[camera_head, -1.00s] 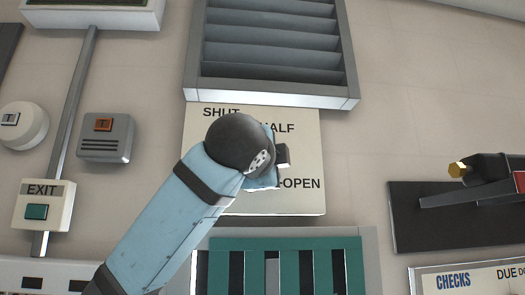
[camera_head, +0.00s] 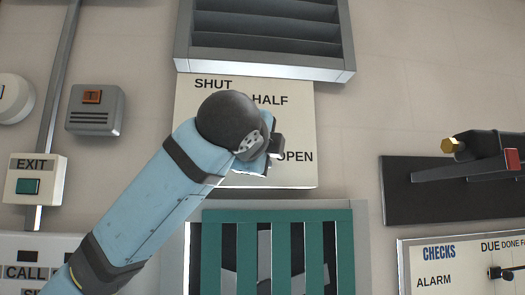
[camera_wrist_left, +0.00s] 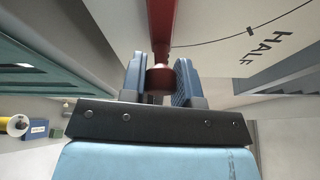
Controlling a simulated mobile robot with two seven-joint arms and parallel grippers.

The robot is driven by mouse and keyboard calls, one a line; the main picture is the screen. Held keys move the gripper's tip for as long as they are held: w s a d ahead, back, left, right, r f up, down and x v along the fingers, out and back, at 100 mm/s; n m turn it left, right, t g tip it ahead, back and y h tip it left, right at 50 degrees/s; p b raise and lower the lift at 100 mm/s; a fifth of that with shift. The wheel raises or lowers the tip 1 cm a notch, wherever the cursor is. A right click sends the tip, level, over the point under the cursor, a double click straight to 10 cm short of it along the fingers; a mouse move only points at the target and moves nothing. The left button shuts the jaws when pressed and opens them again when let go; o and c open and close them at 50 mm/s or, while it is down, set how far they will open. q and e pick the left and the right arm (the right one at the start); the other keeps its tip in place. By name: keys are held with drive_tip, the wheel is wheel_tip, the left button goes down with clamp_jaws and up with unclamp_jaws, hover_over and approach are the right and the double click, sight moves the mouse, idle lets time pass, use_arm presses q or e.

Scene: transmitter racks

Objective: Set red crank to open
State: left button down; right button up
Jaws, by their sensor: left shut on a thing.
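The cream dial plate (camera_head: 197,105) is marked SHUT, HALF and OPEN on the wall. My left gripper (camera_head: 270,148) is in front of its right half, just left of the word OPEN, and the wrist hides the plate's middle. In the left wrist view, the red crank (camera_wrist_left: 160,25) runs from the top of the picture down to a knob between the two blue fingers. My left gripper (camera_wrist_left: 160,80) is shut on this knob. The word HALF shows to the right there. In the head view the crank is hidden. My right gripper is not in view.
A grey louvre (camera_head: 263,66) juts out above the plate, and a green slatted guard (camera_head: 310,216) is below. At right, a black panel (camera_head: 400,210) carries a red-ended lever (camera_head: 470,168). An EXIT button box (camera_head: 34,178) is at left.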

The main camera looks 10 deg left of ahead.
use_arm(q)
drive_tip(key=c, duration=0.9)
unclamp_jaws()
drive_tip(key=shift+f, duration=0.1)
drive_tip(key=shift+o, duration=0.2)
drive_tip(key=s+a+b, duration=0.1)
drive_tip(key=s+b, duration=0.2)
drive_tip(key=s, duration=1)
drive_tip(key=shift+s+a, duration=0.25)
drive_tip(key=shift+s, duration=0.1)
